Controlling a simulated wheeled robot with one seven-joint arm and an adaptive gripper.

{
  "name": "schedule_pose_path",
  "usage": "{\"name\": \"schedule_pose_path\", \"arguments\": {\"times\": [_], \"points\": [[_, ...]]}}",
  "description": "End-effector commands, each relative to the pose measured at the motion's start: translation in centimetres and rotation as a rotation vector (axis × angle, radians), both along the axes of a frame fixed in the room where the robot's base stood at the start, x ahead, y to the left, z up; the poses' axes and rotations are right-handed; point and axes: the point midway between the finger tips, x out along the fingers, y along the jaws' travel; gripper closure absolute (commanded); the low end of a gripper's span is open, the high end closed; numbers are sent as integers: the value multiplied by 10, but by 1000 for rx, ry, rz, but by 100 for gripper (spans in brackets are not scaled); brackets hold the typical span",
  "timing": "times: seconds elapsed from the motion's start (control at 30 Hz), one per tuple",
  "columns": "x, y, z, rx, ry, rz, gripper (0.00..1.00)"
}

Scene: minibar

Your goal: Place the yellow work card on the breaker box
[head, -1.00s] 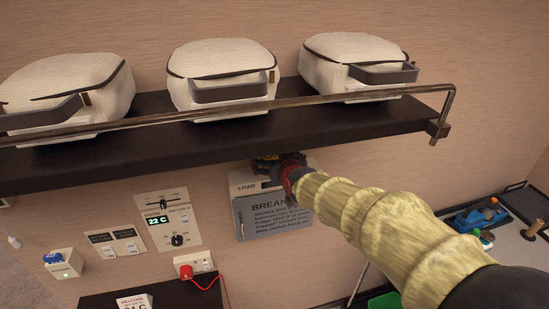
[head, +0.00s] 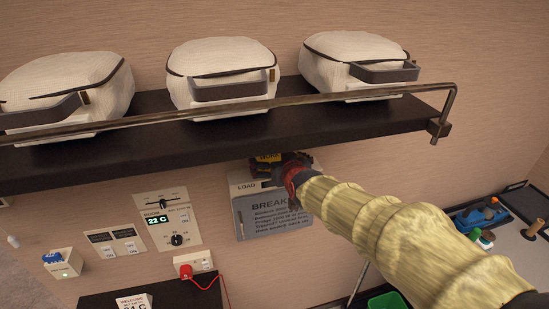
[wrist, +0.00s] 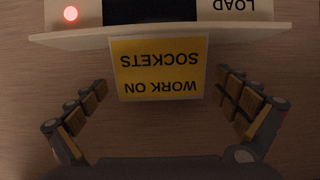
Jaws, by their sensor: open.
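The yellow work card (wrist: 158,70) shows upside down in the wrist view, its text reading "WORK ON SOCKETS". It lies between my gripper's (wrist: 161,80) two spread fingers, with a gap on each side. Its far edge meets the pale edge of the breaker box (wrist: 255,33). In the head view the card (head: 266,160) is at the top of the grey breaker box (head: 272,213), just under the shelf, partly hidden by my gripper (head: 290,172). My gripper is open. How the card rests on the box is hard to tell.
A dark shelf (head: 200,151) with a metal rail (head: 230,112) and several white bags hangs right above the box. A thermostat panel (head: 168,220), switches and a socket with a red plug (head: 187,271) are to the left.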

Motion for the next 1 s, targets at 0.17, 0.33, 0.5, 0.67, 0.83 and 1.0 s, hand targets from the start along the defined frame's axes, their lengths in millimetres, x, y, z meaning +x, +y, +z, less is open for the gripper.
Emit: {"name": "schedule_pose_path", "arguments": {"times": [0.17, 0.33, 0.5, 0.67, 0.83, 1.0], "points": [[-35, -10, 16, 1, -4, 1, 0], [-62, -18, 29, 2, -3, 0, 0], [-78, -22, 35, 1, -2, 0, 0], [-83, -24, 37, 1, -2, 0, 0], [-90, -30, 38, -1, 16, -2, 0], [-146, -74, 38, -22, 161, -32, 0]]}}
